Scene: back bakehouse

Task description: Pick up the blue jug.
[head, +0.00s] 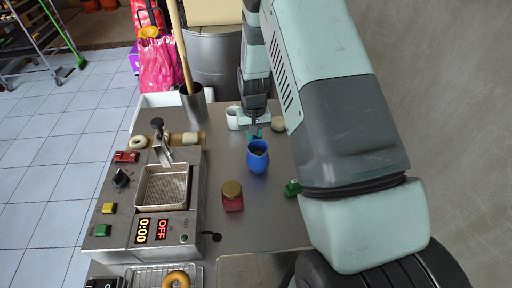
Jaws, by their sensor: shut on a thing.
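The blue jug (258,160) is upright near the middle of the steel worktop in the head view, its open mouth facing up. My gripper (256,137) points down at the jug's far side and is shut on it at the rim. The fingertips are small and partly hidden by the jug. I cannot tell whether the jug's base touches the worktop or is just above it.
A red jar with a brown lid (232,196) stands in front of the jug. A fryer-like machine (160,205) is left. A white mug (233,118), a pale bun (278,123) and a green object (293,188) are close by.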

